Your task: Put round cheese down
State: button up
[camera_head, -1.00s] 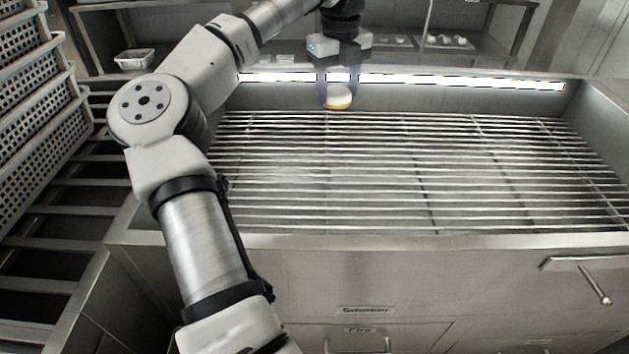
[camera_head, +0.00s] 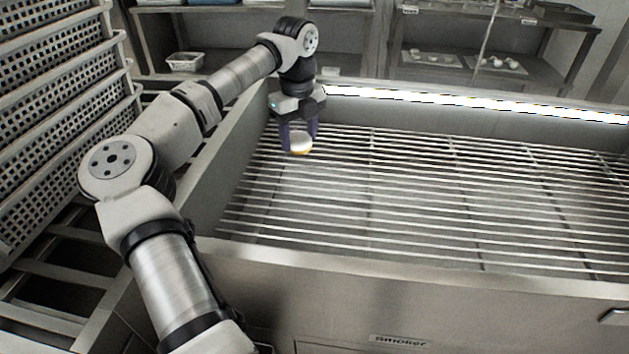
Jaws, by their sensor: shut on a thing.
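The round cheese (camera_head: 301,144) is small, pale on top and yellow-orange below. My gripper (camera_head: 299,147) points down and is shut on the cheese, with a purple finger on each side of it. They are at the far left part of the smoker's grill rack (camera_head: 400,205). I cannot tell whether the cheese touches the bars or hangs just above them.
The smoker's metal walls (camera_head: 225,140) rise around the rack, and a bright light strip (camera_head: 480,103) runs along the back. Stacked perforated baskets (camera_head: 60,110) stand at the left. Shelves behind hold a small white basket (camera_head: 186,61) and trays. The rack's middle and right are bare.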

aim_at(301, 191)
notch_tip(301, 191, down, 13)
jog(key=shift+r+p, duration=0.1)
jog(key=shift+p, duration=0.3)
jog(key=shift+f, duration=0.2)
jog(key=o, duration=1.1)
jog(key=shift+r, duration=0.1)
notch_tip(301, 191, up, 12)
jog(key=shift+r+b, duration=0.1)
jog(key=shift+b, duration=0.3)
